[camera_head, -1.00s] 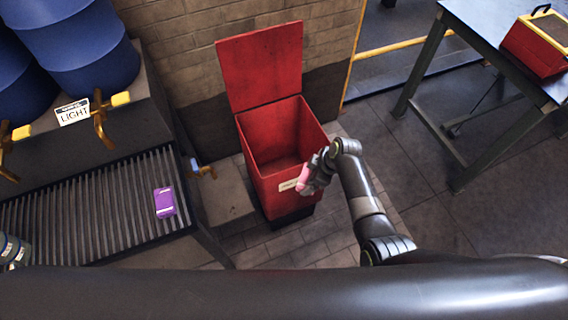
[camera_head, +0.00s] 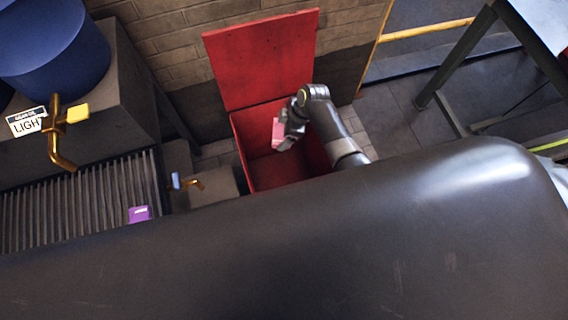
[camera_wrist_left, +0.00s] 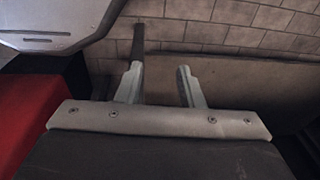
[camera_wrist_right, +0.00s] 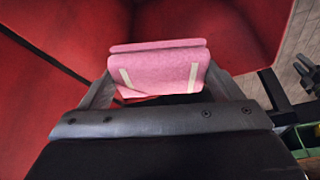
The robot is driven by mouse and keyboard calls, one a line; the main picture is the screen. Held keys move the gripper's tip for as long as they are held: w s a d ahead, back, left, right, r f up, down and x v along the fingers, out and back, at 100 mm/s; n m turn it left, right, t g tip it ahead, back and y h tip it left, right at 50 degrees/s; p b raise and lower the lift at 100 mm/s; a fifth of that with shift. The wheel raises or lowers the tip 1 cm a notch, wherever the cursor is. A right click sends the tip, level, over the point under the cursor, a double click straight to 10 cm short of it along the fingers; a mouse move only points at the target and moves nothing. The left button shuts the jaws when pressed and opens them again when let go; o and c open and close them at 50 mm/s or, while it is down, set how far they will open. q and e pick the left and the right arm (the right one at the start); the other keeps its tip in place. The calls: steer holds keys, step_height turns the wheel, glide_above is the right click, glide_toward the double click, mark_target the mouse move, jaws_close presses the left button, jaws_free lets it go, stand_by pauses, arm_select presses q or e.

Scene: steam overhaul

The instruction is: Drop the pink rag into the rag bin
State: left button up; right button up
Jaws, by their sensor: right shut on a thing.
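The red rag bin (camera_head: 245,150) stands against the brick wall with its lid (camera_head: 262,62) raised. My right gripper (camera_head: 286,136) is over the bin's opening in the head view. It is shut on the folded pink rag (camera_head: 278,132). In the right wrist view the pink rag (camera_wrist_right: 158,68) sits between the fingers, with red bin panels (camera_wrist_right: 190,25) around and behind it. My left gripper (camera_wrist_left: 158,82) is open and empty in the left wrist view, facing the brick wall; it does not show in the head view. The bin's lower front is hidden.
A slatted rack (camera_head: 75,200) with a purple box (camera_head: 139,214) stands at left, with a blue barrel (camera_head: 50,50) and brass tap (camera_head: 58,130) above it. A workbench (camera_head: 540,25) stands at right. My own dark arm or body fills the lower head view.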

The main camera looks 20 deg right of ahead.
steer(key=shift+s+d+r+n+p, duration=0.15)
steer(key=shift+s+d+r+p, duration=0.15)
steer(key=shift+d+r+p, duration=0.15)
steer(key=shift+s+d+r+n+p, duration=0.15)
steer(key=shift+s+d+r+p, duration=0.15)
steer(key=shift+d, duration=0.2)
arm_select(q)
steer(key=f+b, duration=0.4)
steer(key=b, duration=0.2)
steer(key=shift+d, duration=0.2)
arm_select(e)
step_height(320, 180, down, 6)
steer(key=o, duration=0.8)
steer(key=shift+c, duration=0.2)
steer(key=shift+d+r, duration=0.1)
steer(key=shift+r, duration=0.05)
arm_select(q)
steer(key=shift+s, duration=0.15)
arm_select(e)
steer(key=v, duration=1.7)
steer(key=shift+d, duration=0.15)
